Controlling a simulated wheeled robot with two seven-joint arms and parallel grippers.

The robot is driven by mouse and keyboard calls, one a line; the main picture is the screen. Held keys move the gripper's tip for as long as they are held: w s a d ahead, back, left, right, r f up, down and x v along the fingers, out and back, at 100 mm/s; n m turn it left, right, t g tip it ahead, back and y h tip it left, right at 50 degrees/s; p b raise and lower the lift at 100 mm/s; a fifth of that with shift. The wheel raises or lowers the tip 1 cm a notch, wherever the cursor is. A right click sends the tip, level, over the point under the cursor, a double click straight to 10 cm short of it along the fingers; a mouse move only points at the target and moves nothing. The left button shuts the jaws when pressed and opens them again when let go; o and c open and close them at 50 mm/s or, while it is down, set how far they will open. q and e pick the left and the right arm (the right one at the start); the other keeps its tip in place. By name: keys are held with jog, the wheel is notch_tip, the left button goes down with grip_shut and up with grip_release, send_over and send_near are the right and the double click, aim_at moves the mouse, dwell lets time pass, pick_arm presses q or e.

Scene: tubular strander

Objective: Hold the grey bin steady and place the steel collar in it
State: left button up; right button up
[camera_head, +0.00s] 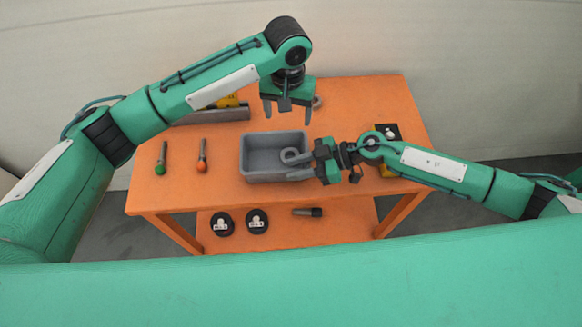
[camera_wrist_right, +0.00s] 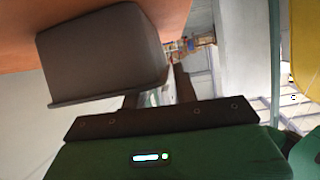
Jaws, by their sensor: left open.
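The grey bin (camera_head: 247,160) stands on the orange table, near its middle. A grey ring, which looks like the steel collar (camera_head: 284,155), shows inside the bin's outline at its right end; whether it rests on the floor is unclear. My right gripper (camera_head: 298,167) reaches in from the right over the bin's right wall, its fingers apart near the ring. In the right wrist view the bin (camera_wrist_right: 95,55) hides one fingertip, so any contact with ring or wall is unclear. My left gripper (camera_head: 287,112) is open and empty, pointing down above the table behind the bin.
Another ring (camera_head: 317,102) lies behind my left gripper. Green-tipped (camera_head: 161,158) and orange-tipped (camera_head: 201,158) tools lie left of the bin. A grey bar (camera_head: 222,115) and a yellow item (camera_head: 229,101) are at the back. Black round parts (camera_head: 257,221) lie on the lower shelf.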

jog(key=v, duration=1)
